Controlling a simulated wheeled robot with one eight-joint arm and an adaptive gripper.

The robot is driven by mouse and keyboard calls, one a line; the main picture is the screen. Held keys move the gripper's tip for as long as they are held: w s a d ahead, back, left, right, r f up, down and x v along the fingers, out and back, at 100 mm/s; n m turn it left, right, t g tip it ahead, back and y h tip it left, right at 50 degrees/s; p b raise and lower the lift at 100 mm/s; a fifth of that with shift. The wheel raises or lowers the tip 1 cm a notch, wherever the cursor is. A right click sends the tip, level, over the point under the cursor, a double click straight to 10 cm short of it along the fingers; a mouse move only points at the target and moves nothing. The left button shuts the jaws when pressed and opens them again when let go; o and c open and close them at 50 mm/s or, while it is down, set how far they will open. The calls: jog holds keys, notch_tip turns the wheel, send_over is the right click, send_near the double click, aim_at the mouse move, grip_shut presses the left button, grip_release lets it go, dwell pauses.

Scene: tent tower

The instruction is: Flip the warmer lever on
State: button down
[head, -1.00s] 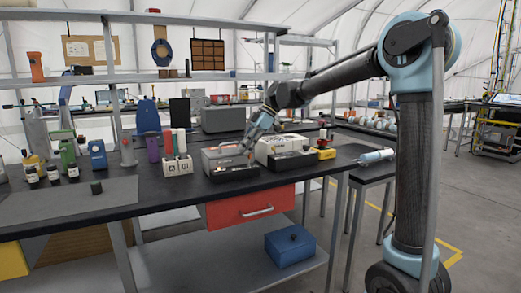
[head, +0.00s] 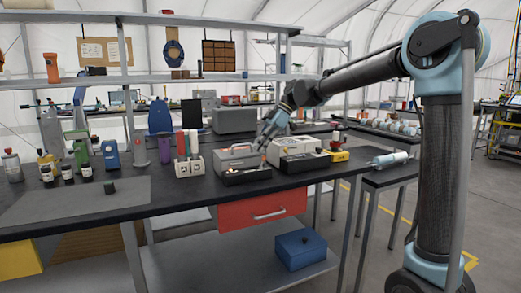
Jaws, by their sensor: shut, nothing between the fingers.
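My gripper (head: 265,142) is shut and empty, pointing down above the right side of a grey box with a top handle (head: 238,158). I cannot tell whether it touches the box. The box has a dark open tray (head: 246,176) at its front and stands on the black bench. A white device (head: 297,147) with a dark front stands just right of it. No label or lever can be made out at this size, so I cannot tell which of these is the warmer or how its lever stands.
A white block holding coloured tubes (head: 190,167) stands left of the grey box, and a yellow item (head: 338,155) right of the white device. A larger grey case (head: 234,120) stands behind. The grey mat (head: 75,205) at the front left is mostly clear.

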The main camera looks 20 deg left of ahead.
jog(key=shift+a, duration=0.1)
notch_tip(320, 180, up, 9)
jog(key=w+d, duration=0.2)
jog(key=shift+w+d, duration=0.15)
jog(key=shift+d, duration=0.1)
dwell(0.5)
